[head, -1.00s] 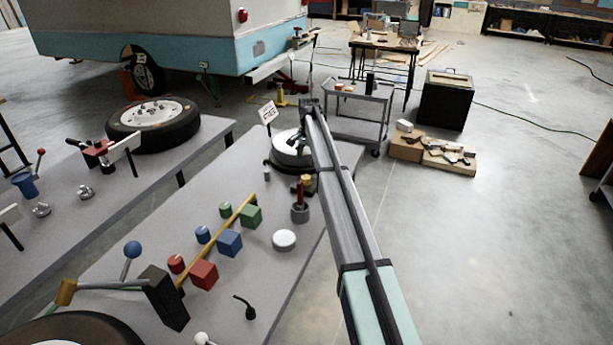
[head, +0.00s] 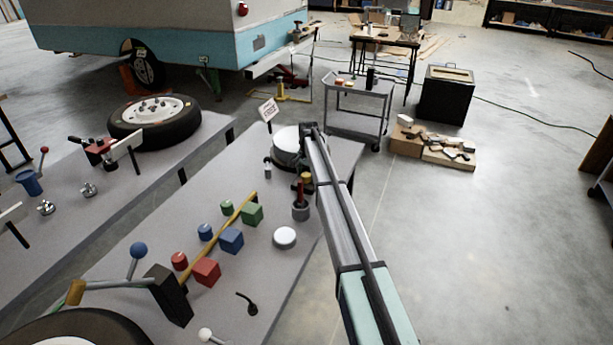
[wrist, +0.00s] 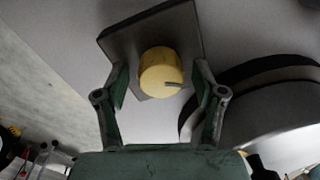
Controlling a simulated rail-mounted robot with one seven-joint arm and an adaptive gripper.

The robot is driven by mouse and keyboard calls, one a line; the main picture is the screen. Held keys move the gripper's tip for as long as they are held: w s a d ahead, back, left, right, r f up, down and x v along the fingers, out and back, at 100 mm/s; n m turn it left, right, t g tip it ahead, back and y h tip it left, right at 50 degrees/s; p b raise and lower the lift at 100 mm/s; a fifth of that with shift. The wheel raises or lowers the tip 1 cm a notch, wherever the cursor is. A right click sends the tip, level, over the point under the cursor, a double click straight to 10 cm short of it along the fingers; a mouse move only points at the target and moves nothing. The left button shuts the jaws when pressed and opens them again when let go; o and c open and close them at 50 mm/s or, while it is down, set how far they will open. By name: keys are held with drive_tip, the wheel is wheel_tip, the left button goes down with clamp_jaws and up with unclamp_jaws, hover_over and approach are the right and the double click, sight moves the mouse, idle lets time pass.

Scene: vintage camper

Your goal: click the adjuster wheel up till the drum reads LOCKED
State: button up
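A yellow round knob (wrist: 160,72) with a dark notch stands on a dark square plate (wrist: 125,42) in the wrist view. It may be the adjuster wheel; no LOCKED reading is legible. My gripper (wrist: 161,82) is open, with one finger on each side of the knob and gaps visible between. A pale drum with a dark rim (wrist: 275,125) lies to the right of the knob. In the head view a pale drum (head: 287,140) sits at the bench's far end, and my gripper (head: 311,130) is beside it.
A small sign (head: 268,109) stands behind the drum. A red post in a grey holder (head: 300,211), a white disc (head: 285,237) and coloured blocks (head: 231,240) stand nearer on the bench (head: 130,235). A grey cart (head: 357,108) stands beyond.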

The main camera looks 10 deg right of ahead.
drive_tip(key=c, duration=1)
drive_tip(key=shift+f+m+b, duration=0.1)
drive_tip(key=shift+m+b, duration=0.35)
drive_tip(key=shift+m, duration=0.05)
drive_tip(key=shift+m+b, duration=0.45)
drive_tip(key=shift+m, duration=0.15)
drive_tip(key=m+b, duration=0.2)
drive_tip(key=m, duration=0.1)
drive_tip(key=shift+s, duration=0.1)
drive_tip(key=m+b, duration=0.2)
drive_tip(key=m, duration=0.4)
drive_tip(key=shift+h, duration=0.3)
drive_tip(key=shift+m, duration=0.5)
